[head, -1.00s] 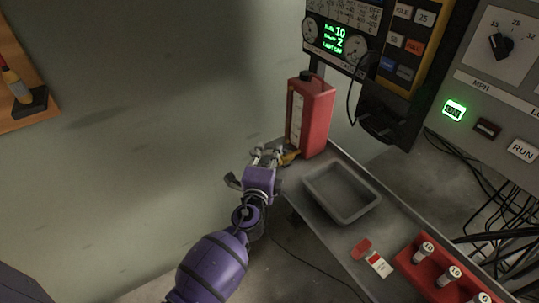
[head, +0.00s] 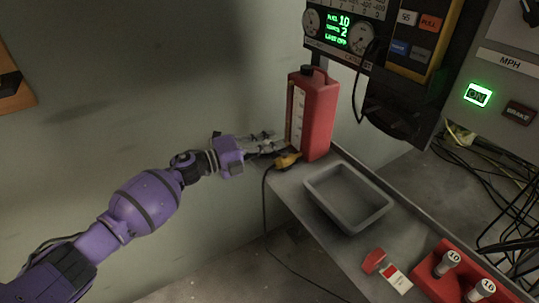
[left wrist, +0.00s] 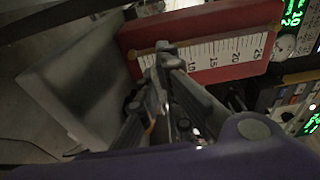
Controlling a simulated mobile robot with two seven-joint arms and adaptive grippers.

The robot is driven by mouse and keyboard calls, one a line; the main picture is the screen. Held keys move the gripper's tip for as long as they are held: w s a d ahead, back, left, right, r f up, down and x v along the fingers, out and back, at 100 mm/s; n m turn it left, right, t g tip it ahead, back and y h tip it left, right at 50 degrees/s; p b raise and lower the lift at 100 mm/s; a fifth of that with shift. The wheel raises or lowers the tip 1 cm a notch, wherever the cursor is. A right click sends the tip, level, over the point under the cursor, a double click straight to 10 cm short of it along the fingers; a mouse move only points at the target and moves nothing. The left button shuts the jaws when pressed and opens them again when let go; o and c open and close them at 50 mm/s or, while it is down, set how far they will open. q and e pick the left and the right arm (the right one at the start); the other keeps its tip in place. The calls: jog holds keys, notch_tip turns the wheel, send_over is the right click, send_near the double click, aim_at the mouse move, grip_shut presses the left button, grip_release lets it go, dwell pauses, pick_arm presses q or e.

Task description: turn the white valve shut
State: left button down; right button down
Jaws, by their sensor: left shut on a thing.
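A red tank (head: 318,115) with a black cap and a white scale strip stands upright on the far left end of the grey bench. My left gripper (head: 283,143) reaches in from the left, with its fingertips at the scale side of the tank, low down. In the left wrist view the tank (left wrist: 200,52) lies across the top and the left gripper's fingertips (left wrist: 165,58) are close together in front of its scale. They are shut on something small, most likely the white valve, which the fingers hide. My right gripper is not in view.
A yellow fitting (head: 287,160) with a black hose is just below the fingers. A grey tray (head: 347,198) sits on the bench (head: 300,200), beside a red-and-white card and a red holder (head: 440,270) of weights. Lit panels stand behind. The left side is open.

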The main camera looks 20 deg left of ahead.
aim_at(264, 143)
pick_arm(q)
jog(key=m+g+h+b, duration=0.1)
jog(key=w+m+g+h+b, duration=0.1)
jog(key=b, duration=0.1)
jog(key=shift+d+f, duration=0.15)
jog(key=shift+f, duration=0.2)
jog(key=shift+r+g+b, duration=0.1)
jog(key=shift+g+b, duration=0.4)
jog(key=shift+b, duration=0.05)
jog(key=shift+w+d+r+m+g+h+b, duration=0.1)
jog(key=shift+d+r+m+g+h+b, duration=0.1)
jog(key=shift+m+g+h+b, duration=0.4)
jog(key=c, duration=1.9)
grip_release()
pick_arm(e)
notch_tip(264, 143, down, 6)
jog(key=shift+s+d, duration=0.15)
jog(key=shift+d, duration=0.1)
pick_arm(q)
jog(key=shift+a, duration=0.15)
jog(key=v, duration=0.7)
jog(key=shift+r, duration=0.1)
